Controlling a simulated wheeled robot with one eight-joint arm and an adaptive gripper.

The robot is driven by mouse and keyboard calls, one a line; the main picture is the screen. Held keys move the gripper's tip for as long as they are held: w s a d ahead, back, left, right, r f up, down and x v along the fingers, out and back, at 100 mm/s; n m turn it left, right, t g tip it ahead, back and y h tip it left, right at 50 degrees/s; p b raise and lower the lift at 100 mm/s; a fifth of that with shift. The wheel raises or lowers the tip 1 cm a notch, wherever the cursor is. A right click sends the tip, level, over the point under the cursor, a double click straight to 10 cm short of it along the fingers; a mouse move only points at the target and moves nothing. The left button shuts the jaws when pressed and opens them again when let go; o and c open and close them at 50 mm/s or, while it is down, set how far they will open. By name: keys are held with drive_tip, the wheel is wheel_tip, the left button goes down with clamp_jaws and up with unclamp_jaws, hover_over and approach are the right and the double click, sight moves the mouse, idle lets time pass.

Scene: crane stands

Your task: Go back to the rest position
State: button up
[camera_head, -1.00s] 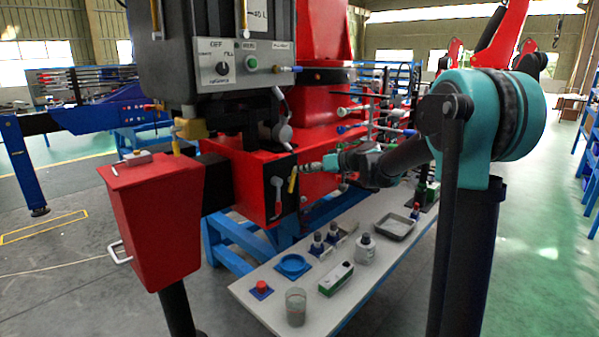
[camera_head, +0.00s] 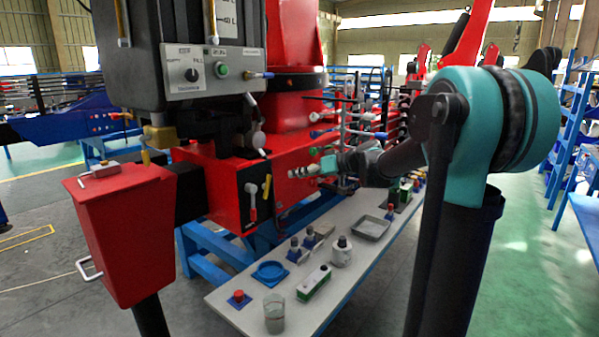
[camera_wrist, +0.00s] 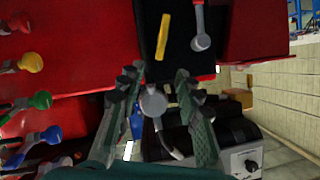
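My gripper (camera_head: 310,171) is stretched out to the left from my teal and dark arm, in front of the red crane body (camera_head: 290,155). In the wrist view my gripper (camera_wrist: 158,80) shows two teal fingers apart with nothing held between them. A grey lever (camera_wrist: 153,103) shows in the gap between the fingers, but I cannot tell its distance. A black panel (camera_head: 254,192) with a white-grey handle and a yellow lever (camera_wrist: 163,36) is beyond the fingertips. In the head view, the gripper is apart from that panel, to its right.
A red box (camera_head: 125,230) and a control box (camera_head: 190,55) stand left. Green floor (camera_head: 535,270) is open at right.

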drive_tip(key=s+d+f+m+g+h, duration=0.1)
drive_tip(key=s+d+f+h, duration=0.3)
drive_tip(key=s+f, duration=0.5)
drive_tip(key=s+d+f+m+h, duration=0.4)
drive_tip(key=s+d+f, duration=0.4)
drive_tip(key=s, duration=0.4)
drive_tip(key=s+d+f+m+g+h, duration=0.1)
drive_tip(key=s+d+f+m+h, duration=0.1)
drive_tip(key=s+d+f, duration=0.4)
drive_tip(key=s+f+h, duration=0.1)
drive_tip(key=s+f, duration=0.3)
drive_tip(key=s, duration=0.1)
drive_tip(key=shift+s+d+f+m+g+h, duration=0.15)
drive_tip(key=shift+d+f+m+g+h, duration=0.15)
drive_tip(key=shift+d+h, duration=0.1)
